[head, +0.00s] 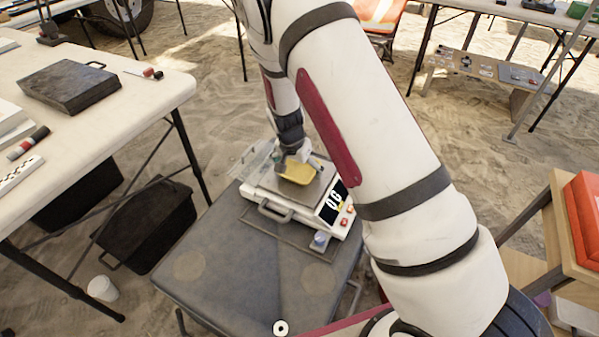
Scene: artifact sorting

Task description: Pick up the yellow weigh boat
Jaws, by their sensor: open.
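The yellow weigh boat (299,173) rests on the metal pan of a white digital scale (277,214), which stands on a grey table. The scale's display shows digits that look like zeros. My gripper (291,160) is open, pointing down at the far left edge of the boat. The fingertips are small and partly hidden, so I cannot tell whether they touch the boat. My white arm covers the area right of the scale.
The grey table (200,270) has free room left of and in front of the scale. A white table (90,120) at the left holds a dark case (66,86). A wooden stand with an orange box (584,215) is at the right.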

